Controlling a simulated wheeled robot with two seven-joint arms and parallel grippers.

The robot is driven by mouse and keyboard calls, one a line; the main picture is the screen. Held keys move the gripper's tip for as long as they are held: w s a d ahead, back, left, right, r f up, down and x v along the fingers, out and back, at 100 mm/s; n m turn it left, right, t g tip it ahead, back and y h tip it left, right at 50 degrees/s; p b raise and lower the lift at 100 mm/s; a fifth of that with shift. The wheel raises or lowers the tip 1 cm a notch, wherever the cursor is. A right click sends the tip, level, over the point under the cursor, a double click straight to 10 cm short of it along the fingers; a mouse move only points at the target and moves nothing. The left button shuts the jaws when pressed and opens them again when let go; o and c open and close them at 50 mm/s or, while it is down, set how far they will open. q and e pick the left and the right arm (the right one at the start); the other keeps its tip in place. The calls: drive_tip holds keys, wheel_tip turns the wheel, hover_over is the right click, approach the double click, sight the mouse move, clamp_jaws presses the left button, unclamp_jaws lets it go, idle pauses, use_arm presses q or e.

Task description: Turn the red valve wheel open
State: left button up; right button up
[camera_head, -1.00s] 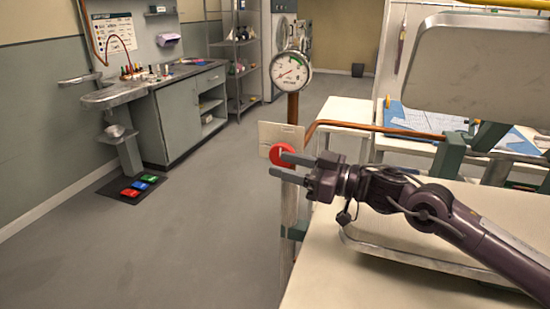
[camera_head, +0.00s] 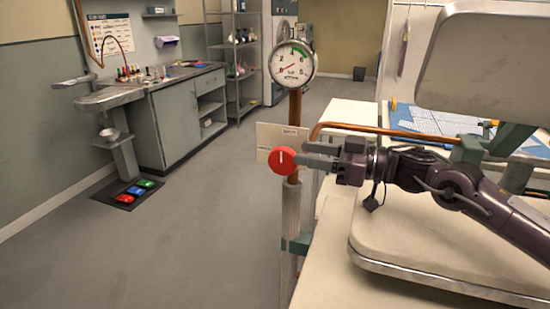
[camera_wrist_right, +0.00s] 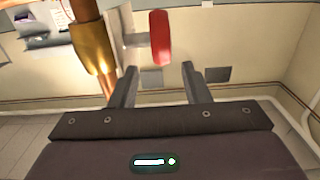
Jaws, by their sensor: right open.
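The red valve wheel (camera_head: 283,160) is a round red knob with a white mark pointing up, in front of a copper pipe. In the right wrist view the wheel (camera_wrist_right: 159,38) shows edge-on, beyond the fingertips. My right gripper (camera_head: 316,155) is level with the wheel, just to its right. In the right wrist view its fingers (camera_wrist_right: 158,74) are apart with nothing between them, and the wheel lies ahead of the gap. I cannot tell from the head view whether a finger touches the wheel. My left gripper is not in view.
A pressure gauge (camera_head: 289,64) stands on the pipe above the wheel. A pale card (camera_head: 268,138) is behind the wheel. A pressing board (camera_head: 440,240) lies under my right arm, with a raised panel (camera_head: 490,75) above. Open floor is left.

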sight(269, 156)
drive_tip(key=a, duration=0.2)
drive_tip(key=w+a+f, duration=0.1)
drive_tip(key=a, duration=0.2)
drive_tip(key=w+a+f, duration=0.1)
drive_tip(key=a, duration=0.1)
drive_tip(key=shift+a+b, duration=0.25)
drive_tip(key=shift+b, duration=0.15)
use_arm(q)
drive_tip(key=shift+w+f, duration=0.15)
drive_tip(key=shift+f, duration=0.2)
use_arm(e)
clamp_jaws()
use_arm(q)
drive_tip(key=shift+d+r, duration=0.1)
